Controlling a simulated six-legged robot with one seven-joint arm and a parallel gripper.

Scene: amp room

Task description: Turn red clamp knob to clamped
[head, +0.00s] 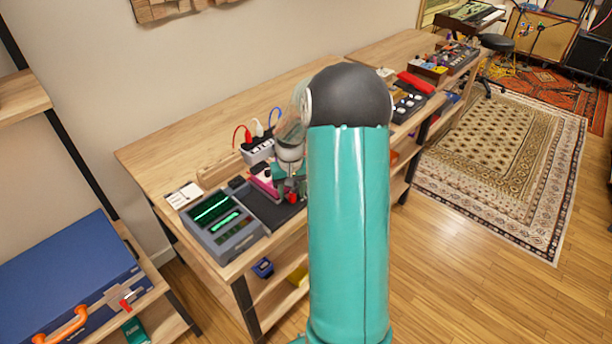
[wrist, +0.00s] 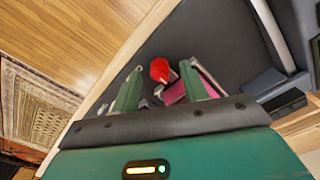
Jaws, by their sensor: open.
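The red clamp knob (head: 292,198) shows in the head view at the front edge of the dark mat on the bench. It also shows in the wrist view (wrist: 159,69), as a round red top between my gripper's fingers. My gripper (head: 289,186) is over the mat, and in the wrist view (wrist: 160,85) its two green fingers stand apart, one on each side of the knob. Whether either finger touches the knob I cannot tell. A pink piece (wrist: 174,93) lies beside the knob, partly hidden by the gripper. The knob's base is hidden.
A grey device with green displays (head: 222,224) stands left of the mat (head: 268,211). A power strip (head: 258,151) with red, white and blue plugs lies behind. My arm hides part of the bench (head: 150,154). Several boxes and pedals line its right end.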

